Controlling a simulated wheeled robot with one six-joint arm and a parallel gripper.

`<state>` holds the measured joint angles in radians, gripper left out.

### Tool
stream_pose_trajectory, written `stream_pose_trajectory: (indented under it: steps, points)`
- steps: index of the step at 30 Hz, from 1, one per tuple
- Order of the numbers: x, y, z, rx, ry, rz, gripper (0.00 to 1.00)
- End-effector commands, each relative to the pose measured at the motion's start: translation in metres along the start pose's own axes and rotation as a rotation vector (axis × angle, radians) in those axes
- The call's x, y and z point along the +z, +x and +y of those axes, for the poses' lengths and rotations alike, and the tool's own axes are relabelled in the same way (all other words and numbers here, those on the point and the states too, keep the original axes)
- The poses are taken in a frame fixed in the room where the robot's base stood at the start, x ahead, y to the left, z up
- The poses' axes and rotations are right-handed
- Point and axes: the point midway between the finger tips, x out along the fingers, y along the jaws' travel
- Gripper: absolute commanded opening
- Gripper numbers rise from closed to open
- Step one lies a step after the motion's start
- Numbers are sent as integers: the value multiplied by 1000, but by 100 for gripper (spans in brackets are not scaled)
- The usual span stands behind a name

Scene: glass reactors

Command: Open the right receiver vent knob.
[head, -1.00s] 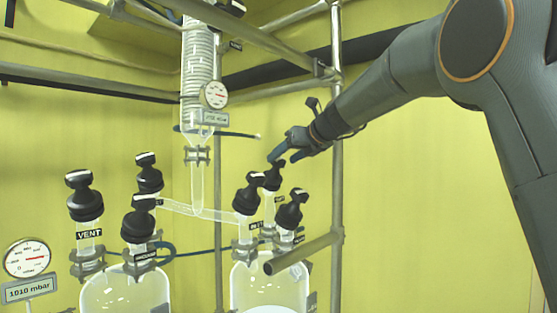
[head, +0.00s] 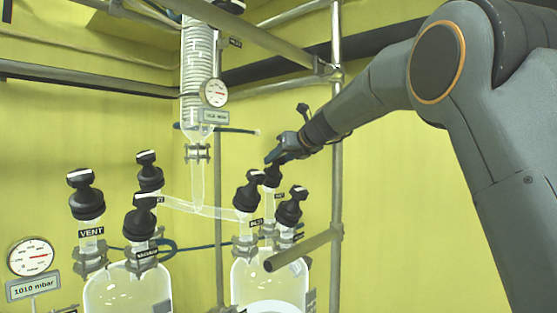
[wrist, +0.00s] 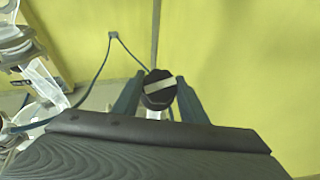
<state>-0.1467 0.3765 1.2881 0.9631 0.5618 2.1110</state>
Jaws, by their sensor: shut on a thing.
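The right receiver is the clear glass vessel (head: 262,272) at lower middle, with several black knobs on its necks. My gripper (head: 273,159) reaches in from the right and is shut on the rear black knob (head: 272,175). Its fingers cover the top of this knob in the head view, and its small label is too small to read surely. In the wrist view the knob (wrist: 159,90), with a white stripe across its top, sits between the two fingers (wrist: 158,97). The stripe is slightly tilted.
Two other knobs stand close by, at front left (head: 248,190) and front right (head: 290,207). A metal rod (head: 300,250) crosses in front of the vessel. An upright pole (head: 337,180) stands behind my wrist. The left vessel (head: 125,290) has several knobs too.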

Motion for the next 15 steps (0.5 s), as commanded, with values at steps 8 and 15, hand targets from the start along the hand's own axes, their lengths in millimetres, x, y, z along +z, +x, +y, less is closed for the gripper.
stream_pose_trajectory:
  steps: [8,15]
  points:
    - [-1,0,-1,38,-47,0,16]
    - [-1,0,-2,134,-173,0,16]
